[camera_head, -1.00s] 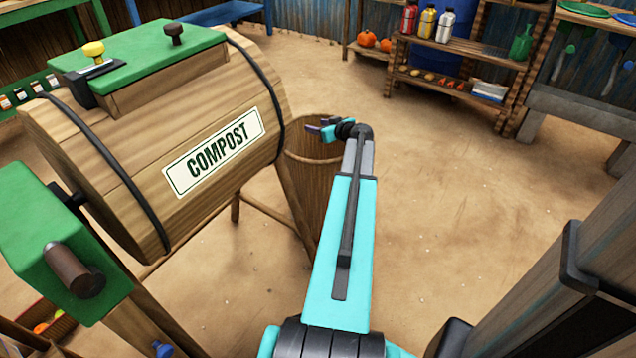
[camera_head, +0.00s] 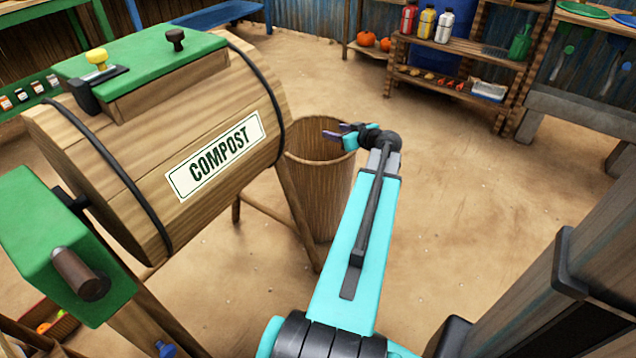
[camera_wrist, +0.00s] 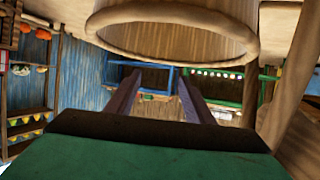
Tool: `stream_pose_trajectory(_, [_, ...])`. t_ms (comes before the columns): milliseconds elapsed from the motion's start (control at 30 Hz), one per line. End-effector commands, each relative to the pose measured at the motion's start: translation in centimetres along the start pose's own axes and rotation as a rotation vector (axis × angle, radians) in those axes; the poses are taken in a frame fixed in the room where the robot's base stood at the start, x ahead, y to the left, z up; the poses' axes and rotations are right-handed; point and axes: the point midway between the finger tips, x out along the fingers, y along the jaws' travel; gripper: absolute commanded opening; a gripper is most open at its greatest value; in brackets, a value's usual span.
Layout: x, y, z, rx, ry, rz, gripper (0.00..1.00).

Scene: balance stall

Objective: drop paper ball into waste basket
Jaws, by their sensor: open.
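The waste basket (camera_head: 330,190) is a tall brown wooden bin standing on the floor beside the compost barrel. Its round rim (camera_wrist: 245,38) fills the top of the wrist view. My gripper (camera_head: 331,129) is at the basket's rim in the head view, over its right part, with its fingers pointing left. The wrist view shows its two dark purple fingers (camera_wrist: 157,78) apart, with nothing between them. I see no paper ball in either view; the inside of the basket is mostly hidden.
The wooden compost barrel (camera_head: 150,150) with green lid stands close left of the basket, and its leg (camera_head: 298,215) crosses in front of it. A shelf (camera_head: 455,95) with bottles stands at the back. The dirt floor (camera_head: 480,220) to the right is clear.

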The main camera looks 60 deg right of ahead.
Motion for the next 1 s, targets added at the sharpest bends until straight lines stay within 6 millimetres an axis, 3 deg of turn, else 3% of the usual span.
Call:
stream_pose_trajectory(233, [-1.53, -0.06, -0.01, -0.001, 0.000, -0.001, 0.48])
stream_pose_trajectory(1000, [-1.54, -0.01, 0.02, 0.000, 0.000, -0.001, 0.48])
